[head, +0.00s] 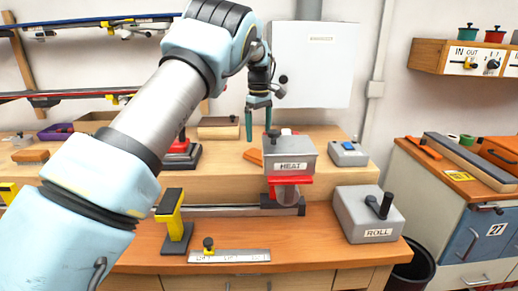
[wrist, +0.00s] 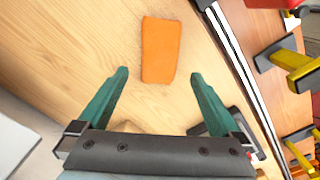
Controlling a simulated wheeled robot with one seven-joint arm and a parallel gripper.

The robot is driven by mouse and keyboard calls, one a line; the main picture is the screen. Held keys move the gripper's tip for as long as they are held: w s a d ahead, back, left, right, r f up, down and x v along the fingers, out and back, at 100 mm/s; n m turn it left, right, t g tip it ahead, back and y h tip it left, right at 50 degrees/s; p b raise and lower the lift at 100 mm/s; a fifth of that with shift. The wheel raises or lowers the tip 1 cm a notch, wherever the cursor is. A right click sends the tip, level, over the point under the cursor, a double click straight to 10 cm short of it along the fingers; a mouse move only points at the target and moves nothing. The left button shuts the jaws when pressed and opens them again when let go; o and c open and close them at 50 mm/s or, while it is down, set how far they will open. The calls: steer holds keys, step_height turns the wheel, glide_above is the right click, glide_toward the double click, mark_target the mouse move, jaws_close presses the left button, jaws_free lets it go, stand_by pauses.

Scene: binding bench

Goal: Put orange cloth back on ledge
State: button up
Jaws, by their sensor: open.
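The orange cloth (wrist: 161,50) lies flat on the pale wooden ledge (wrist: 75,45) in the wrist view, just beyond and between my fingertips. In the head view, part of the cloth (head: 249,157) shows on the raised ledge (head: 225,164), left of the grey HEAT box, which may hide some of it. My gripper (head: 258,117) has two green fingers pointing down over the back of the ledge. It is open and empty, with the fingers wide apart in the wrist view (wrist: 159,76).
The HEAT box (head: 290,158) stands close to the right of the cloth. A grey box with a blue top (head: 348,153) is farther right. A ROLL box (head: 368,213) and a yellow-handled stand (head: 172,218) are on the lower bench. A white wall cabinet (head: 316,65) is behind my gripper.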

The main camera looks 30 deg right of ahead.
steer(key=shift+r, duration=1.9)
steer(key=w+a+f+m, duration=0.1)
steer(key=a, duration=2.4)
steer(key=s+a+f+m, duration=0.2)
steer(key=s+a, duration=0.7)
steer(key=s, duration=0.1)
steer(key=s+a+f+m+t, duration=0.1)
steer(key=s+a+f+m, duration=0.1)
steer(key=s+a, duration=0.8)
steer(key=shift+s+a+f+t, duration=0.3)
steer(key=shift+s+f, duration=0.25)
steer(key=shift+f, duration=0.25)
